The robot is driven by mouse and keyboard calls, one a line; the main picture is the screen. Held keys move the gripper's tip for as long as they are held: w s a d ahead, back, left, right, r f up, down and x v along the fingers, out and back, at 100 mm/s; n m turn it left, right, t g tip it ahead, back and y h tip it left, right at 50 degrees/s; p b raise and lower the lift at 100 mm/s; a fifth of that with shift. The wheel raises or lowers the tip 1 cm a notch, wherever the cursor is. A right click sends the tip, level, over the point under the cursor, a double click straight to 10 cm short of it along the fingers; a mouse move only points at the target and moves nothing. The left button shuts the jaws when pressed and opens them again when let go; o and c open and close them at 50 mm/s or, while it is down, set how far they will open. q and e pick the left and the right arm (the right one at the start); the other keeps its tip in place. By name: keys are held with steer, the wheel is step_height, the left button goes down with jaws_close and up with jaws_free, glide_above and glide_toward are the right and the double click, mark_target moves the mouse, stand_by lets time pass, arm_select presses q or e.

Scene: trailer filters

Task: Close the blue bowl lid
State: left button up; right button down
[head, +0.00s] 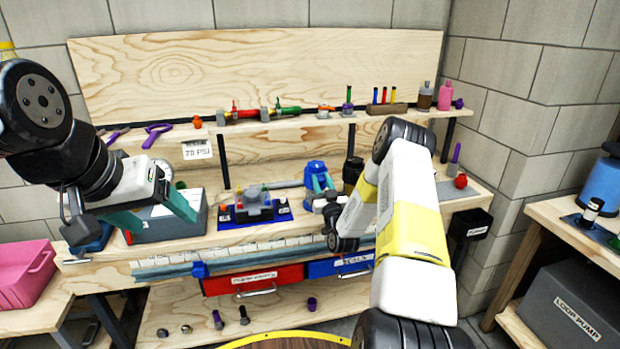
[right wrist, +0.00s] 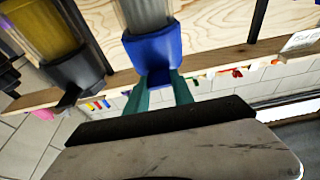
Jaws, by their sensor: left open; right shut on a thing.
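The blue-topped filter bowl (head: 317,172) stands at the back middle of the workbench in the head view, partly hidden by my right arm. In the right wrist view, which looks upside down, its blue head (right wrist: 150,47) joins a clear grey body (right wrist: 145,12). The green fingers of my right gripper (right wrist: 161,85) are shut on the outer edge of the blue part. I cannot tell whether the lid is fully closed. My left gripper (head: 165,222) is open and empty, above and in front of a grey bin (head: 178,228) at the left.
A dark-headed filter with a yellow bowl (right wrist: 48,30) stands beside the blue one. A blue tray (head: 240,216) with a grey fixture lies left of it. Bottles and tools line the shelf (head: 300,122) behind. Red drawer (head: 253,281) and blue drawer (head: 345,264) are below the bench.

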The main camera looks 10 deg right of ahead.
steer(key=shift+s+f, duration=0.15)
steer(key=shift+f, duration=0.4)
steer(key=c, duration=1.1)
jaws_free()
steer(key=shift+r, duration=0.2)
steer(key=v, duration=0.7)
steer(key=shift+s+f, duration=0.1)
steer(key=shift+s, duration=0.25)
